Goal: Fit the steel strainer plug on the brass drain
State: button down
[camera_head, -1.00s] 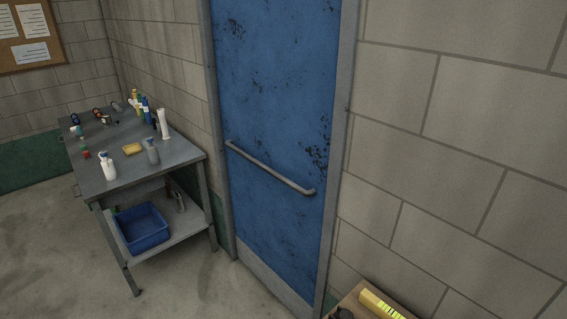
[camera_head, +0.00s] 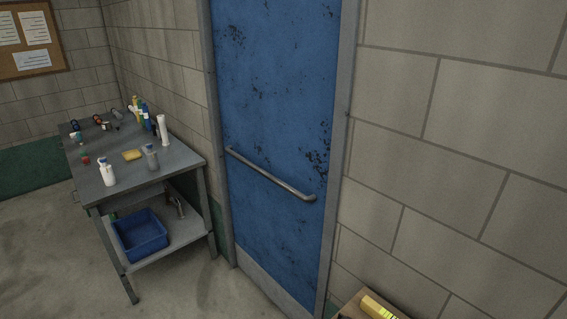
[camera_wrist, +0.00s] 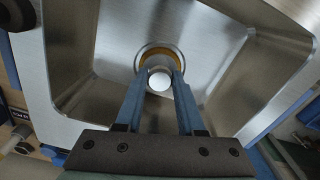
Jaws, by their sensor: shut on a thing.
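In the wrist view, my gripper (camera_wrist: 159,74) has its two blue fingers closed about a small round pale steel piece, the steel strainer plug (camera_wrist: 159,81). The brass drain (camera_wrist: 161,50) shows as a gold ring in the basin floor, just beyond the fingertips. The plug and fingers cover the near part of the ring. I cannot tell whether the plug touches the drain or is above it. Neither the gripper, the plug nor the drain shows in the head view.
Steel sink basin walls (camera_wrist: 75,55) slope up around my gripper. The head view shows a blue door (camera_head: 275,120), a grey table (camera_head: 115,140) with bottles, a blue bin (camera_head: 140,235) on its lower shelf, and a yellow item (camera_head: 378,307) at the bottom edge.

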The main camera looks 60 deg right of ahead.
jog(key=shift+f, duration=0.1)
dwell(0.3)
jog(key=shift+c, duration=2.2)
grip_release()
notch_tip(320, 180, up, 13)
jog(key=b, duration=0.1)
